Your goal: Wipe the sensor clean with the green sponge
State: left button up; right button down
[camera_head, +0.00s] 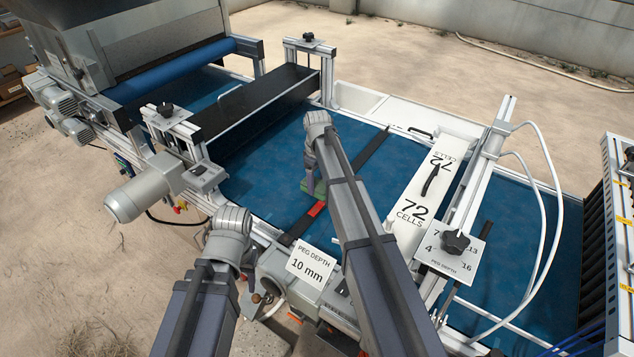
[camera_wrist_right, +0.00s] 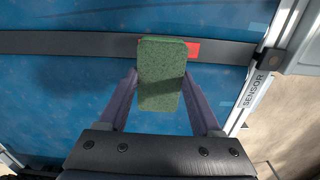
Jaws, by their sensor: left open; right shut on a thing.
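The green sponge (camera_head: 319,188) is held between the fingers of my right gripper (camera_head: 312,184), pointing down over the blue belt. In the right wrist view the sponge (camera_wrist_right: 162,75) overlaps the left part of a red patch (camera_wrist_right: 192,49) on a black bar (camera_wrist_right: 80,44). I cannot tell whether it touches the bar. The red patch (camera_head: 317,209) also shows on the bar (camera_head: 299,227) in the head view, just nearer than the sponge. A label reading SENSOR (camera_wrist_right: 252,91) is on the rail beside the bar's end. My left gripper (camera_head: 246,287) is open, low at the frame's near side, mostly hidden by its wrist.
A sign reading PEG DEPTH 10 mm (camera_head: 311,264) stands at the belt's near edge. A white 72 CELLS plate (camera_head: 413,212) and a frame with a black knob (camera_head: 456,241) lie right. A black hopper bar (camera_head: 262,103) crosses the belt at left. Bare belt (camera_head: 262,160) lies between.

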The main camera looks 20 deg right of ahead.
aim_at(317, 184)
jog(key=shift+r+p, duration=0.65)
jog(key=shift+r, duration=0.4)
jog(key=shift+r+p, duration=1.45)
jog(key=shift+r, duration=0.1)
